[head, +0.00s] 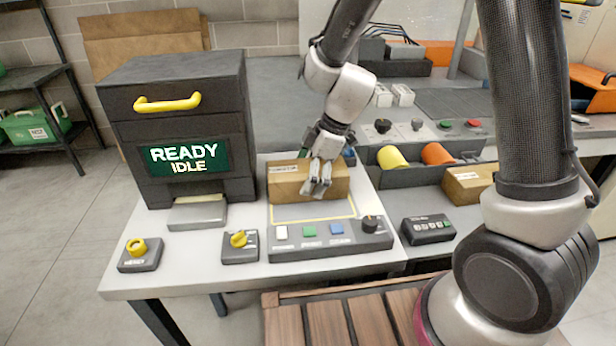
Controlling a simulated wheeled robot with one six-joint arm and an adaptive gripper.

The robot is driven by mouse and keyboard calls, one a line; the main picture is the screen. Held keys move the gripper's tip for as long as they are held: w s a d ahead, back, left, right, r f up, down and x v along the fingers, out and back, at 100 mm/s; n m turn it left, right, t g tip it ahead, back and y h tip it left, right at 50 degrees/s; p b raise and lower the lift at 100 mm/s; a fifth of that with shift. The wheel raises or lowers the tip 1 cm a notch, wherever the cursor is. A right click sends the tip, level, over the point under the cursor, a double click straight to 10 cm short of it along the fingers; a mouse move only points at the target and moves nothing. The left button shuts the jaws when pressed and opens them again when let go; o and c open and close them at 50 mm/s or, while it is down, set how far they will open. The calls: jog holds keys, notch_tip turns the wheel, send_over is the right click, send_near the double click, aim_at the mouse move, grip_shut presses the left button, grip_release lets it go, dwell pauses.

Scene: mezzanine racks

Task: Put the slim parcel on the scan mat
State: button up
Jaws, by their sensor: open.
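A brown cardboard parcel (285,181) with a small label sits at the back of the scan mat (300,212), a grey pad with a yellow outline on the white table. The parcel covers the mat's rear part. A second brown parcel (466,188) stands to the right, partly hidden by my arm. I cannot tell from this view which one is the slim parcel. My gripper (318,190) is open and points down in front of or over the first parcel, hiding part of it. I cannot tell whether the fingers touch it.
A black machine (180,130) reading "READY IDLE" stands left of the mat. A button panel (330,240) lies along the mat's front edge. Yellow-knobbed boxes (140,254) sit front left.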

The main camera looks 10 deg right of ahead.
jog(key=v, duration=1)
jog(key=shift+d+r, duration=0.15)
jog(key=shift+r, duration=0.2)
jog(key=shift+v, duration=0.8)
jog(key=s+d+r+m+t+h, duration=0.2)
jog(key=s+d+r+m, duration=0.3)
jog(key=s+d+m, duration=0.4)
jog(key=s+d+r+m+t+h, duration=0.2)
jog(key=s+d+r+m, duration=0.3)
jog(key=s+d+m, duration=0.4)
jog(key=d, duration=0.5)
jog(key=shift+s+d, duration=0.2)
jog(key=shift+s, duration=0.15)
